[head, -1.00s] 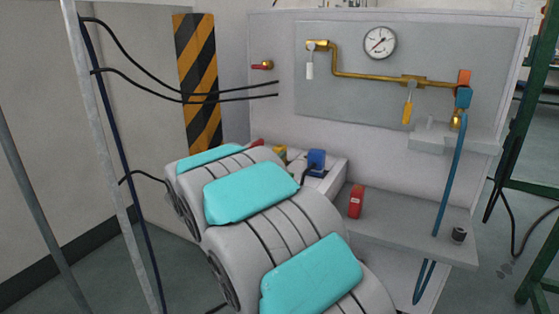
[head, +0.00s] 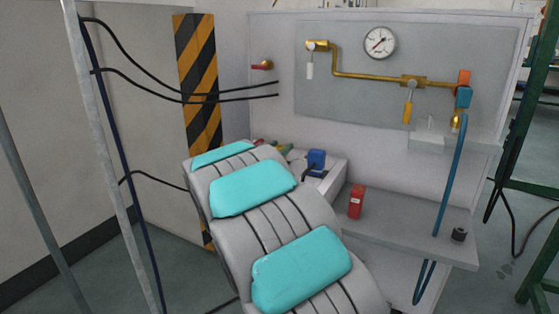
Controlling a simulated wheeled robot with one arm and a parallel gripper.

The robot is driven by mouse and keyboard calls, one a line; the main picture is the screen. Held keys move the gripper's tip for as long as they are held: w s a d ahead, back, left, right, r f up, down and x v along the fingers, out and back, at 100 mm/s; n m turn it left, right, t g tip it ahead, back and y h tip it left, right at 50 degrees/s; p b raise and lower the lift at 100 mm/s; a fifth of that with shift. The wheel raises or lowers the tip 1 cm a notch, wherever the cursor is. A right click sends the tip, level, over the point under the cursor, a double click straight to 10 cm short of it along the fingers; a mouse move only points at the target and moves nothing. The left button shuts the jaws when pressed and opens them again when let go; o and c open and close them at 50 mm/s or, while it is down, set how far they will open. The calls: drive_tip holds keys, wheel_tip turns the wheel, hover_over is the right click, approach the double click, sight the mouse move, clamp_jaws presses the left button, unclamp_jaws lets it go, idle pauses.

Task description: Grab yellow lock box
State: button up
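My grey arm with turquoise pads fills the lower middle of the head view and reaches toward the left end of a light grey ledge. My gripper is hidden behind the arm. A small yellow-green item (head: 284,149) shows just past the arm's upper edge on that ledge, mostly covered. I cannot tell if it is the yellow lock box. Whether my gripper touches it is hidden too.
A blue plug-like item (head: 316,160) sits on the ledge (head: 334,182). A red box (head: 357,201) and a small black cylinder (head: 459,235) stand on the grey shelf (head: 410,235). Above are brass pipework (head: 370,77), a gauge (head: 380,42) and a hanging blue hose (head: 450,175).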

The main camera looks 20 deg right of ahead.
clamp_jaws()
drive_tip(key=shift+r, duration=0.1)
idle(0.5)
